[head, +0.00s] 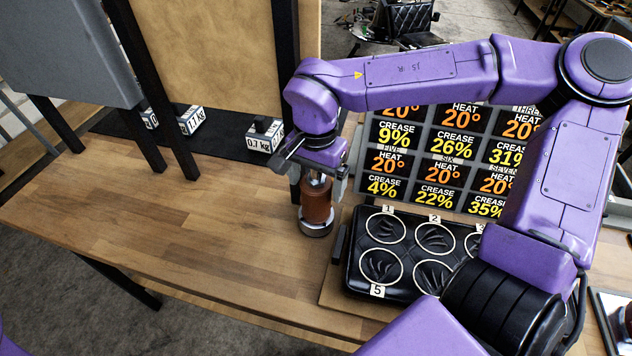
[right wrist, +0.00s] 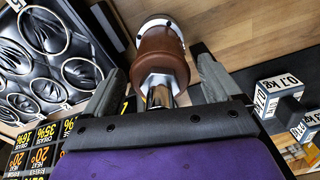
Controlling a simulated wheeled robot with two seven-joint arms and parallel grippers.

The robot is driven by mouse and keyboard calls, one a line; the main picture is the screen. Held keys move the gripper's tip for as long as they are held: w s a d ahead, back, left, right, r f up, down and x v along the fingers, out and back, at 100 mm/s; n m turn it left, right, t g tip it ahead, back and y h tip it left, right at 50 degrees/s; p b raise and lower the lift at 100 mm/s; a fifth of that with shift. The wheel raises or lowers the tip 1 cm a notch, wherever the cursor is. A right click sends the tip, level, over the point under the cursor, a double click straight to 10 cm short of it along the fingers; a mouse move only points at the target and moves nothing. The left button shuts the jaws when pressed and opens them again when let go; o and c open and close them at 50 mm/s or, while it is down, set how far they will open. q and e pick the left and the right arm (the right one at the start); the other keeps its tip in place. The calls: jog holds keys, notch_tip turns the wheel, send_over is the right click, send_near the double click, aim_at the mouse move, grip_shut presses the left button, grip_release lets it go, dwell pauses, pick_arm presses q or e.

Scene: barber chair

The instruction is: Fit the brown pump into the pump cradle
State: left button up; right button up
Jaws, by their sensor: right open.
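The brown pump (head: 316,203) stands upright at the table's right half, left of the black padded panel. It has a brown body, a chrome neck and a wide silver ring at its foot. My right gripper (head: 319,172) is above it, pointing down and open. In the right wrist view the fingers (right wrist: 160,88) stand on either side of the chrome neck of the pump (right wrist: 160,52), with gaps showing. I cannot make out a separate pump cradle; whether the silver ring belongs to one I cannot tell. My left gripper is out of view.
The black padded panel (head: 348,262) with numbered rings lies right of the pump. A board of heat and crease readings (head: 440,145) stands behind it. Weight blocks (head: 265,138) sit on a dark strip under the upright tan panel (head: 215,50). The wooden table (head: 180,225) is clear at left.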

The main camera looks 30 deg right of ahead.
jog(key=shift+o, duration=0.2)
notch_tip(320, 180, up, 11)
jog(key=shift+w+r+p, duration=0.1)
jog(key=shift+r+p, duration=0.4)
jog(key=shift+p, duration=0.35)
jog(key=shift+w+p, duration=0.25)
jog(key=shift+p, duration=0.6)
jog(key=f, duration=1.1)
jog(key=shift+s, duration=0.4)
jog(key=shift+w+f, duration=0.1)
jog(key=shift+f, duration=0.35)
jog(key=c, duration=1.7)
jog(key=shift+r, duration=0.1)
grip_shut()
jog(key=shift+w, duration=0.1)
